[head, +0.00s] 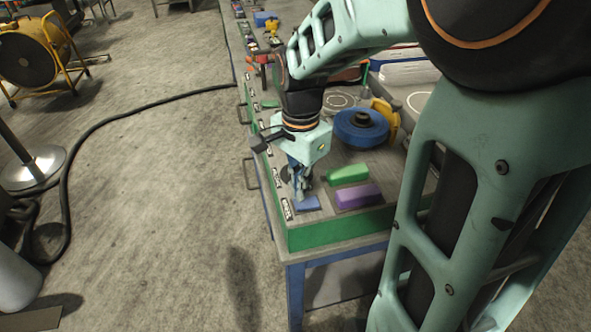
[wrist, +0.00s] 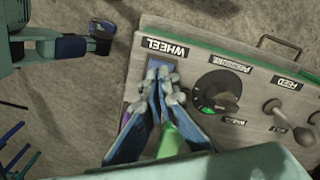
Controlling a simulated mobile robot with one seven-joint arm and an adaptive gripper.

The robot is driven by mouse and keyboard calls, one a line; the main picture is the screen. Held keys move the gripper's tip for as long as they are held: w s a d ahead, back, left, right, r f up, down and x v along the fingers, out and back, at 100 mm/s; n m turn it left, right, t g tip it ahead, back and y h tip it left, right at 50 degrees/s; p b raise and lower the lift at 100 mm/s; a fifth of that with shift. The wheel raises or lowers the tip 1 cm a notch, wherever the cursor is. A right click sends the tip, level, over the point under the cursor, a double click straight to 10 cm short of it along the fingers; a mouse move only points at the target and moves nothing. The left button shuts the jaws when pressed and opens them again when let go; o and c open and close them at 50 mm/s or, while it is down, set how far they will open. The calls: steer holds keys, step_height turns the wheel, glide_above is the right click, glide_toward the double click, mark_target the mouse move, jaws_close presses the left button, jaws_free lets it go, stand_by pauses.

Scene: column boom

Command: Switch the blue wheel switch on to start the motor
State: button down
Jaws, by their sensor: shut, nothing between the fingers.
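The blue wheel switch (head: 306,204) is a flat blue piece at the near corner of the green-edged bench panel. In the wrist view the blue switch (wrist: 161,63) shows partly, just under the WHEEL label (wrist: 166,48); the fingers cover the rest. My gripper (head: 302,194) points down over the panel right beside the switch. In the wrist view my gripper (wrist: 166,84) is shut and empty, its grey tips close together at the switch. I cannot tell whether the tips touch it. The blue motor wheel (head: 361,127) sits further back on the bench.
A black pressure dial (wrist: 217,88) and a feed lever (wrist: 276,110) stand right of the switch in the wrist view. A green block (head: 348,174) and a purple block (head: 358,196) lie near my gripper. A yellow fan (head: 35,52) stands on the floor far left.

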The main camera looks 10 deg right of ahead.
steer(key=shift+f+b, duration=0.9)
steer(key=shift+f, duration=0.2)
stand_by(0.7)
steer(key=shift+r, duration=0.1)
steer(key=shift+r+p, duration=2.7)
steer(key=shift+r, duration=0.8)
